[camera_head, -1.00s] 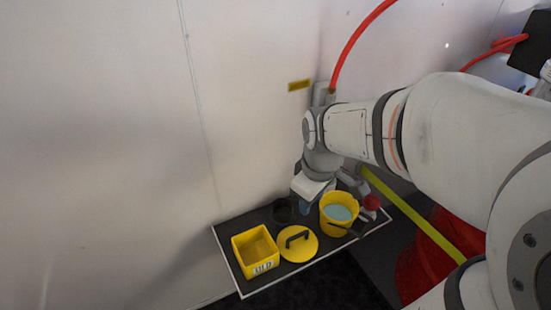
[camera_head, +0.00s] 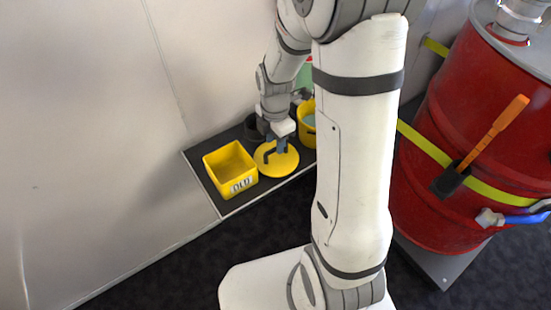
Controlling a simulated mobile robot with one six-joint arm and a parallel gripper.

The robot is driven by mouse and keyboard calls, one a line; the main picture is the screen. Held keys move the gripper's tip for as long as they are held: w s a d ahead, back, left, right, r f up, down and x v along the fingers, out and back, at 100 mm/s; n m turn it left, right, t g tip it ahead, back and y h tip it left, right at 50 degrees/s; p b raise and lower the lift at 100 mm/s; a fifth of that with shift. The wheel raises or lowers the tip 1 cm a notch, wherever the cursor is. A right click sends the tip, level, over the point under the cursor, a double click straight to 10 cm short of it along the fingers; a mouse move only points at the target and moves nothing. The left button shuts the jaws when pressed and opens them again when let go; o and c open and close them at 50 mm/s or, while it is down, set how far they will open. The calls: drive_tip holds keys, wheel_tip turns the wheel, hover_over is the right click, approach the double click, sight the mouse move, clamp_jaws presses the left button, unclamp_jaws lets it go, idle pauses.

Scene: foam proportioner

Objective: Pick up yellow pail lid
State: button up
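The yellow pail lid (camera_head: 283,166) is round, with a dark handle on top. It lies flat on the dark tray (camera_head: 207,191), between the yellow square bin and the yellow pail. My gripper (camera_head: 276,149) points down right over the lid, at its handle, and hides part of both. The fingers are small and dark against the dark handle, so I cannot tell whether they are open or touch it. The yellow pail (camera_head: 307,122) stands to the right of the lid, half hidden behind my arm.
The yellow square bin (camera_head: 230,170) with a white label stands left of the lid. A black round container (camera_head: 251,128) stands behind the lid, close to my gripper. A pale wall (camera_head: 90,110) runs behind the tray. A large red drum (camera_head: 455,120) with a yellow strap stands at right.

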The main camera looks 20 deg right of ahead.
sight(276, 154)
wheel_tip(276, 154, down, 4)
drive_tip(key=shift+s+d+r+b, duration=0.1)
drive_tip(key=shift+s+b, duration=0.05)
drive_tip(key=shift+b, duration=0.25)
clamp_jaws()
